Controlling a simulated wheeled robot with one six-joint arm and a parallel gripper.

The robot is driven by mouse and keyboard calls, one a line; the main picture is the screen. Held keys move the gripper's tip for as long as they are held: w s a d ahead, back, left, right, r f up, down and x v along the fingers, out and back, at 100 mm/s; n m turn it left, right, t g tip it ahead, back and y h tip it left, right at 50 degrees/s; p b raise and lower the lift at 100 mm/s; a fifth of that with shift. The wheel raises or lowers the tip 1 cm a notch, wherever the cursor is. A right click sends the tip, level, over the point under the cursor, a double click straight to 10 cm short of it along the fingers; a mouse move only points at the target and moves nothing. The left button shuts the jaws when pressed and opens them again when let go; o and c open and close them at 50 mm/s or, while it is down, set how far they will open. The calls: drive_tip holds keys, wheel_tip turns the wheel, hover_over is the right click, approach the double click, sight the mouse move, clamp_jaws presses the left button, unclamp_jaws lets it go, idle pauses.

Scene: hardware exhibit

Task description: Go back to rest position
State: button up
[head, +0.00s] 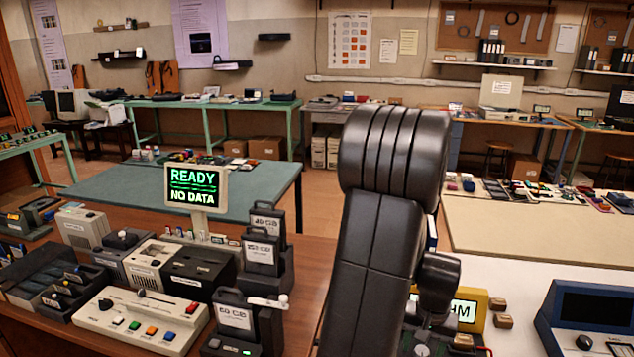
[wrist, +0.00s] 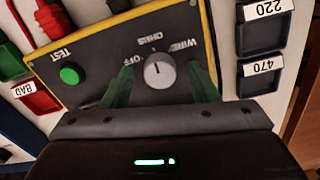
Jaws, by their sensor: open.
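My arm (head: 385,200) rises in the middle of the head view, and its gripper end is hidden there. In the wrist view my gripper (wrist: 160,78) is open, with its two green fingers apart and nothing held between them. Its fingers lie over a dark meter panel with a yellow rim. A grey knob (wrist: 159,71) shows between the fingers, with a visible gap on each side. The panel has a green TEST button (wrist: 69,75) and OFF, OHMS and WIRE labels. In the head view the yellow meter (head: 480,300) is partly behind my arm.
Bins marked 220 (wrist: 262,37) and 470 (wrist: 259,78) sit right of the panel, and a red BAD bin (wrist: 36,98) left. A READY NO DATA screen (head: 194,188) and several devices crowd the left bench. A blue-framed monitor (head: 592,312) stands at right.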

drive_tip(key=shift+n, duration=1.2)
wheel_tip(320, 180, up, 12)
drive_tip(key=shift+p, duration=0.3)
